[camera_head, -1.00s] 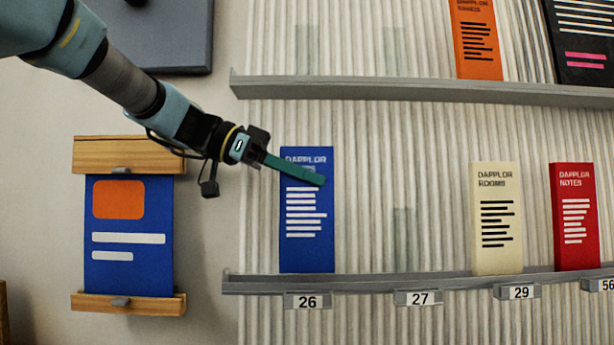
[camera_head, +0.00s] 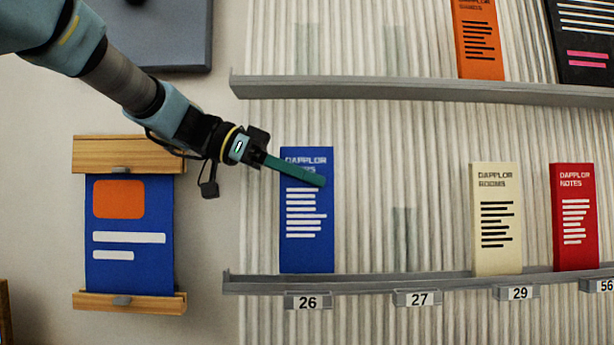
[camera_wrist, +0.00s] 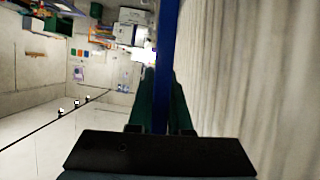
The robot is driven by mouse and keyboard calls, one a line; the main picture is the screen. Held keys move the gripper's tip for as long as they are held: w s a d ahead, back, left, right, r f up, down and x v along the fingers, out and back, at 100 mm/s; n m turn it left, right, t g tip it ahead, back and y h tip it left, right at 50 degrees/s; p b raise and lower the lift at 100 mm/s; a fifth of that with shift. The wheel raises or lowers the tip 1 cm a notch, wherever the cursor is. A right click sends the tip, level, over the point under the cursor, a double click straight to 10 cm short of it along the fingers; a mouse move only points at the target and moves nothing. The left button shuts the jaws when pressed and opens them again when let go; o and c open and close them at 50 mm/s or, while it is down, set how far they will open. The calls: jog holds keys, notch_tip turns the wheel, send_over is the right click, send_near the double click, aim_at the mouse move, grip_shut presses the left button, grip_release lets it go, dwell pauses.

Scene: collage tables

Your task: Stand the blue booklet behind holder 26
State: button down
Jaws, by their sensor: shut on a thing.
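The blue booklet (camera_head: 306,245) stands upright in the head view, above the label of holder 26 (camera_head: 308,302). Its lower edge meets the grey ledge (camera_head: 380,283), behind the ledge's front lip. My gripper (camera_head: 318,180) reaches in from the upper left and is shut on the booklet's upper part, covering some of its print. In the wrist view the booklet shows edge-on as a blue strip (camera_wrist: 165,60) between my two green fingers (camera_wrist: 162,100). Whether its bottom rests fully on the ledge is hard to tell.
A cream booklet (camera_head: 496,220) stands above holder 29 and a red booklet (camera_head: 574,215) farther right. The space above holder 27 (camera_head: 418,298) is empty. An upper ledge (camera_head: 380,90) runs overhead. A blue poster in wooden bars (camera_head: 130,250) hangs at left.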

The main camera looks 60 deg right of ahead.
jog(key=shift+f, duration=0.1)
jog(key=shift+f, duration=0.6)
dwell(0.4)
jog(key=shift+a+f, duration=0.1)
jog(key=shift+f, duration=0.3)
jog(key=c, duration=0.8)
grip_release()
jog(key=shift+o, duration=0.2)
jog(key=b+v, duration=0.2)
jog(key=v, duration=0.8)
jog(key=shift+w+a+r, duration=0.2)
jog(key=shift+w+a, duration=0.05)
jog(key=shift+f, duration=0.1)
